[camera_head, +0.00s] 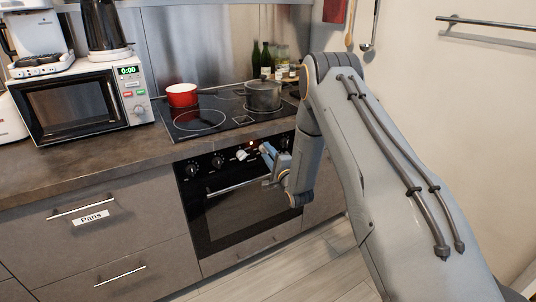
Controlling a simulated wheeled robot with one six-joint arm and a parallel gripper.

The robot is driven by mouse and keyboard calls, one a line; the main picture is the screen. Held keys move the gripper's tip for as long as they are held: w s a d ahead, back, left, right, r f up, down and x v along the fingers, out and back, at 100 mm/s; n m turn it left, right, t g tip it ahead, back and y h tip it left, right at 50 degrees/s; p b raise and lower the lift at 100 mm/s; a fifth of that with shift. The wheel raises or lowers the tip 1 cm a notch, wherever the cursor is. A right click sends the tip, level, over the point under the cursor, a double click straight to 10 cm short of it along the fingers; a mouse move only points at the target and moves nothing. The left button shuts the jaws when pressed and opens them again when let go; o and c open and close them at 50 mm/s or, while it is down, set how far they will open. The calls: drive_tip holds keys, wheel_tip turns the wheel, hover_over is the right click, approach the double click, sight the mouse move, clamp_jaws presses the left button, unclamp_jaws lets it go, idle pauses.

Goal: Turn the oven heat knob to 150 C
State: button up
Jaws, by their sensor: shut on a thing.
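The black oven (235,210) is built into the counter below the hob, with a silver bar handle across its door. Its control panel carries dark knobs at the left (192,169) and (218,161), and a lighter spot near the middle. My gripper (265,151) is at the right part of the panel, its fingers pointing at the panel. It is shut on an oven knob, which the fingers largely hide. A small orange light shows just above the fingers. The knob's scale and pointer are too small to read.
A red pot (182,95) and a grey lidded pot (263,95) stand on the black hob (215,115). A microwave (85,103) is on the counter at the left. Drawers with bar handles, one labelled "Pans" (91,218), are left of the oven. The floor in front is clear.

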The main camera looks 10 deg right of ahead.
drive_tip(key=shift+m, duration=0.6)
drive_tip(key=o, duration=1)
drive_tip(key=shift+o, duration=0.2)
drive_tip(key=shift+s, duration=0.1)
drive_tip(key=v, duration=0.7)
drive_tip(key=shift+s+b, duration=0.35)
drive_tip(key=shift+b, duration=0.05)
drive_tip(key=shift+r, duration=0.1)
